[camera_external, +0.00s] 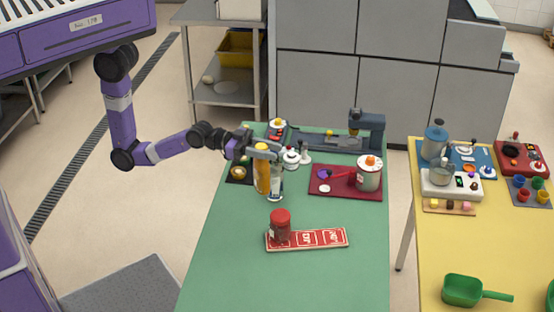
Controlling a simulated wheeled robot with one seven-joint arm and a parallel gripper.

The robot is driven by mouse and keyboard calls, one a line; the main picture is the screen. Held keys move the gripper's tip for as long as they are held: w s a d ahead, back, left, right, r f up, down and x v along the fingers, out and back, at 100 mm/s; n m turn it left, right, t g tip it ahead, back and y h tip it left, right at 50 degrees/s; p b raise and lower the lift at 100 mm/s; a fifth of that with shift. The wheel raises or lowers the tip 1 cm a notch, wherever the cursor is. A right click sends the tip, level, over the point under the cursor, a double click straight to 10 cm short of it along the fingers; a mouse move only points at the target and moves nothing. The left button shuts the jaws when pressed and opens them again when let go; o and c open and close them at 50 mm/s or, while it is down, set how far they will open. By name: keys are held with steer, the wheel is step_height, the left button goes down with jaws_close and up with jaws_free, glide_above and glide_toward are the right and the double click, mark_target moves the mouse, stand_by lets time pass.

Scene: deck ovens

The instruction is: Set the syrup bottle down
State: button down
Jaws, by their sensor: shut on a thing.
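My gripper (264,153) is above the left part of the green table (320,283). It is shut on the syrup bottle (262,179), an amber bottle that looks about upright below the jaws. The jaws hide the bottle's top. A pale piece overlaps the bottle's right side. I cannot tell whether its base touches the table or hangs just above it.
In front of the bottle, a red jar (280,226) stands on the left end of a red strip (334,238) with pale squares. To the right, a dark red mat (322,190) holds a pot (369,177). The table's front is clear.

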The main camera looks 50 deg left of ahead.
steer(key=s+a+r+n+t+y+p, duration=0.1)
steer(key=a+r+n+t+y+p, duration=0.2)
steer(key=a, duration=0.9)
step_height(320, 180, down, 19)
steer(key=b, duration=1.1)
steer(key=shift+a+r+m+h+b, duration=0.2)
steer(key=shift+a+m+h+b, duration=0.15)
steer(key=shift+a+h, duration=0.1)
steer(key=shift+s, duration=0.1)
steer(key=shift+f, duration=0.15)
steer(key=c, duration=1)
jaws_free()
